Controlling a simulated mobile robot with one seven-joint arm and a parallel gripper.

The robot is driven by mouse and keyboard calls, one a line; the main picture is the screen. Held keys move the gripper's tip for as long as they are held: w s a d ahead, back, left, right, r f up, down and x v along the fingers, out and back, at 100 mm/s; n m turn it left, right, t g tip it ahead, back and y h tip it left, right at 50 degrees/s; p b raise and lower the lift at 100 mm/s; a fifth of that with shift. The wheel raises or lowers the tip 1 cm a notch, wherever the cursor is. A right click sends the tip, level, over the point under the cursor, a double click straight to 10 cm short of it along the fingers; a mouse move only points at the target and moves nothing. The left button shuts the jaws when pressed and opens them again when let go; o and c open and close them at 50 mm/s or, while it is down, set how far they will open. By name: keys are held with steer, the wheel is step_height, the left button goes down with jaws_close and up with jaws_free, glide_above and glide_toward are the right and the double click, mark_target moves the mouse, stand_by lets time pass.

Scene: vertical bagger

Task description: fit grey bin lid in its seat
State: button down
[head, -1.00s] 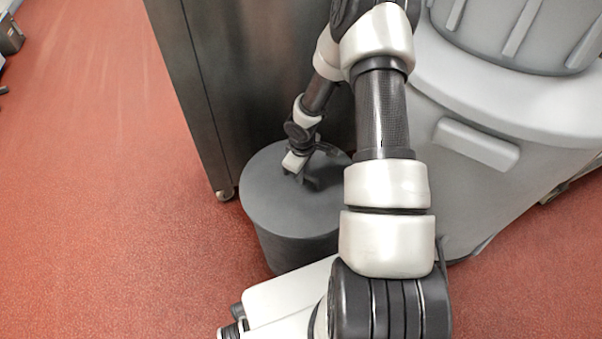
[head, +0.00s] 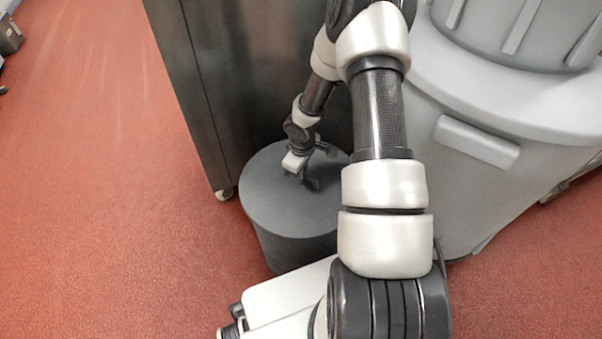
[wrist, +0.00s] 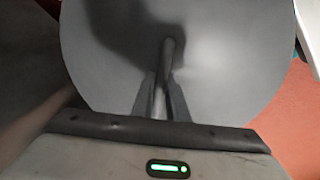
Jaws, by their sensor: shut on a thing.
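The grey bin lid (head: 265,190) is a round, flat disc on top of a dark grey round bin (head: 290,250) in the head view. It looks about level; I cannot tell whether its rim is fully seated. My gripper (head: 308,182) is over the lid, right of its middle. In the wrist view the lid (wrist: 230,80) fills most of the picture. There my gripper (wrist: 160,95) is shut on the thin bar handle (wrist: 168,55) of the lid. The far side of the bin and part of its right side are hidden by my arm and the cabinet.
A dark metal cabinet (head: 200,90) on casters stands close behind the bin. A large light grey container (head: 480,190) with a protruding grip stands at the right. Open red floor (head: 110,200) lies to the left.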

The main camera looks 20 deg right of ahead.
steer(key=shift+f+b, duration=0.6)
steer(key=shift+f, duration=0.05)
stand_by(0.6)
steer(key=c, duration=1.3)
jaws_free()
steer(key=shift+o, duration=0.2)
steer(key=shift+r, duration=0.1)
steer(key=shift+s+a+r+p, duration=0.1)
steer(key=shift+s+r+p, duration=0.1)
steer(key=shift+r+p, duration=0.8)
steer(key=shift+s+a+r+p, duration=0.1)
steer(key=shift+s+r+p, duration=0.1)
steer(key=shift+r+p, duration=0.8)
steer(key=shift+s+r+p, duration=0.2)
steer(key=shift+r+p, duration=0.4)
steer(key=shift+r, duration=0.8)
